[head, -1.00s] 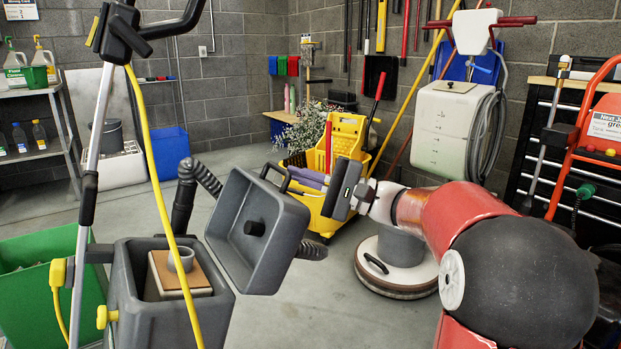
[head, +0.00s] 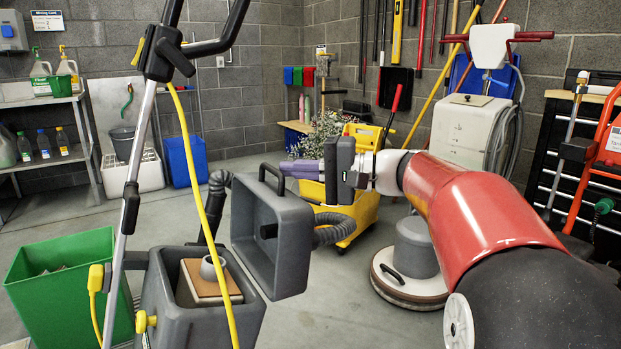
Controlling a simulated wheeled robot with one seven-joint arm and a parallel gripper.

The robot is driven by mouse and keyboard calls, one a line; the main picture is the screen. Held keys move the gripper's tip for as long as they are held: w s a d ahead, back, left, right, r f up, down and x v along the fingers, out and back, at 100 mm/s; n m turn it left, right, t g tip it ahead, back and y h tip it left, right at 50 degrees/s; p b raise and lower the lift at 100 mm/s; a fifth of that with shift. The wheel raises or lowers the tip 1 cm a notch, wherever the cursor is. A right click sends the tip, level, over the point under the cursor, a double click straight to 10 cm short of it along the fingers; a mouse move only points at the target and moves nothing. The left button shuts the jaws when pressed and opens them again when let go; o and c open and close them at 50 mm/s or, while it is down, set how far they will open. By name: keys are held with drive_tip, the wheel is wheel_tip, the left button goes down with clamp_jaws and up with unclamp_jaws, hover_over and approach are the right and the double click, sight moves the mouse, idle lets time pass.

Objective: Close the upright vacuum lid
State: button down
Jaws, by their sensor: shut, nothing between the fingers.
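The upright vacuum has a grey tank (head: 245,320) at the lower left, with its top open. A tan panel with a round port (head: 208,275) shows inside. Its grey box-shaped lid (head: 272,240) stands open to the right of the tank, its hollow side facing me and the tank. A dark loop handle (head: 272,172) sits on the lid's upper edge. My gripper (head: 284,168) reaches in from the right, with its purple fingers shut and empty. The fingertips are close to the handle; I cannot tell whether they touch it.
The vacuum's pole (head: 131,190) and yellow cord (head: 205,200) rise in front of the tank. A green bin (head: 45,285) stands left. A yellow mop bucket (head: 350,215) and a floor polisher (head: 410,285) stand behind and below my arm. Floor is clear at the front middle.

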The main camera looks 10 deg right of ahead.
drive_tip(key=s+a+r+n+h, duration=0.1)
drive_tip(key=s+a+n+h, duration=0.15)
drive_tip(key=a, duration=0.55)
drive_tip(key=s+a+n+h, duration=0.2)
drive_tip(key=s+a+h, duration=0.15)
drive_tip(key=a, duration=0.45)
drive_tip(key=s+a+f+n+h+b, duration=0.1)
drive_tip(key=s+a+f+n+h, duration=0.1)
drive_tip(key=a+f, duration=0.6)
drive_tip(key=shift+s+a+f+h, duration=0.25)
drive_tip(key=shift+a+h, duration=0.35)
drive_tip(key=shift+a, duration=0.45)
drive_tip(key=shift+s+f, duration=0.1)
